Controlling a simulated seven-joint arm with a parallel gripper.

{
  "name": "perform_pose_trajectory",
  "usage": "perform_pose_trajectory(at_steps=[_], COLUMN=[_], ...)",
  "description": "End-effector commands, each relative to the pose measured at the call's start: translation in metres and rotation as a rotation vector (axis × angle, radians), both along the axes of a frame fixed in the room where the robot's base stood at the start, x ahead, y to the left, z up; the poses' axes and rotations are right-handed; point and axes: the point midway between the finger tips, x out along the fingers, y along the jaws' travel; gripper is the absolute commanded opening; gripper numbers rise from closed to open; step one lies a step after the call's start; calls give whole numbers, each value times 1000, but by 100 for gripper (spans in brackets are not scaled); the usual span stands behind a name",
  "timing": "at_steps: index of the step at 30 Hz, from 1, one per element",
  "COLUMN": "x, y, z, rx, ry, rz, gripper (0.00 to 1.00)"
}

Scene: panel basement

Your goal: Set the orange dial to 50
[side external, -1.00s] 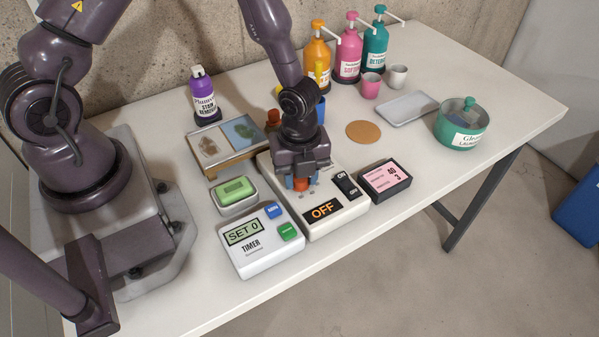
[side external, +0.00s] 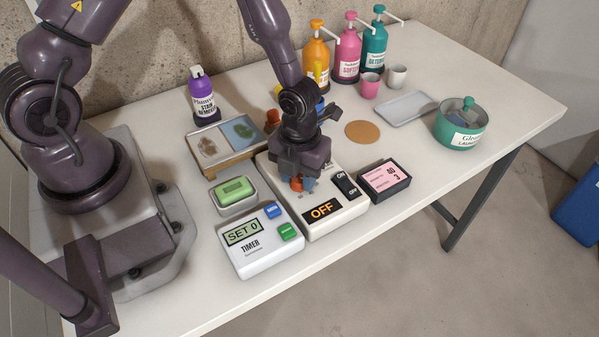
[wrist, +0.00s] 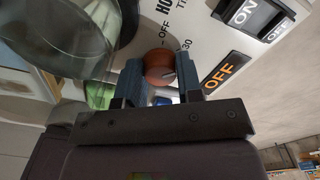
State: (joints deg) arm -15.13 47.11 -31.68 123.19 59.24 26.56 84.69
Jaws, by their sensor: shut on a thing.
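The orange dial (wrist: 158,66) sits on the white hot-plate-like panel box (side external: 338,212), between the two blue-grey fingers of my gripper (wrist: 160,78) in the wrist view. My gripper is shut on the dial. In the side view the dial (side external: 297,184) shows only partly under my gripper (side external: 302,181). Printed marks "OFF" and "30" show beside the dial in the wrist view; a pale line on its face points toward the lower right. The mark 50 is not legible. The box's orange display (side external: 322,210) reads OFF.
A black ON/OFF rocker switch (side external: 346,185) is right of the dial. A white timer (side external: 260,243) reading SET 0 stands front left, and a dark box with a pink card (side external: 385,178) stands right. A glass-like round vessel fills the wrist view's upper left.

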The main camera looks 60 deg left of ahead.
Motion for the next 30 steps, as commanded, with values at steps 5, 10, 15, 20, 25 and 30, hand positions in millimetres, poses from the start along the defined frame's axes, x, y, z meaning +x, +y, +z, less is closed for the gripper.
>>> perform_pose_trajectory(at_steps=[5,10,15,20,25,30], x=[1,1,1,1,1,1], y=[1,1,1,1,0,0], z=[1,1,1,1,1,3], rx=[3,3,3,3,2,1], ry=[-3,-3,-3,-3,-1,-2], rz=[-22,-27,-26,-26,-26,-26], gripper=[10,10,10,59,59,59])
